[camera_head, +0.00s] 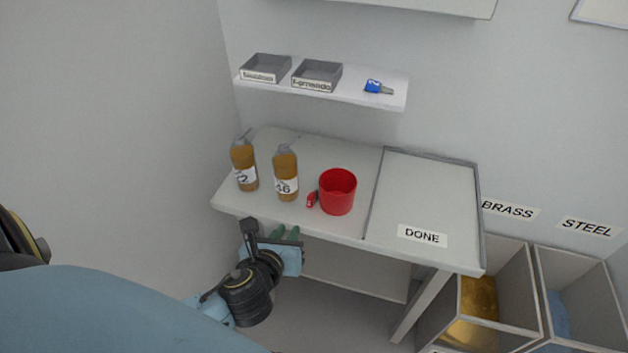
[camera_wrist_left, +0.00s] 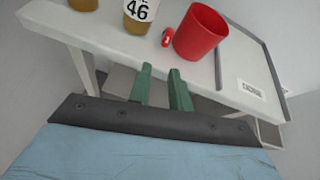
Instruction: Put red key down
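A small red piece (camera_head: 311,199) lies on the table just left of the red mug (camera_head: 338,191). It also shows in the left wrist view (camera_wrist_left: 168,37). I cannot tell for sure whether it is the red key or the mug's handle. My left gripper (camera_head: 285,232) is at the table's front edge, in front of the bottles and the mug. In the left wrist view its two green fingers (camera_wrist_left: 163,88) stand apart with nothing between them. My right gripper is not in view.
Two brown bottles, one (camera_head: 244,165) at the left and one marked 46 (camera_head: 286,175), stand on the table (camera_head: 330,150). The DONE tray (camera_head: 425,190) is empty. A shelf (camera_head: 350,93) holds two grey trays and a blue key (camera_head: 378,87). BRASS and STEEL bins stand lower right.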

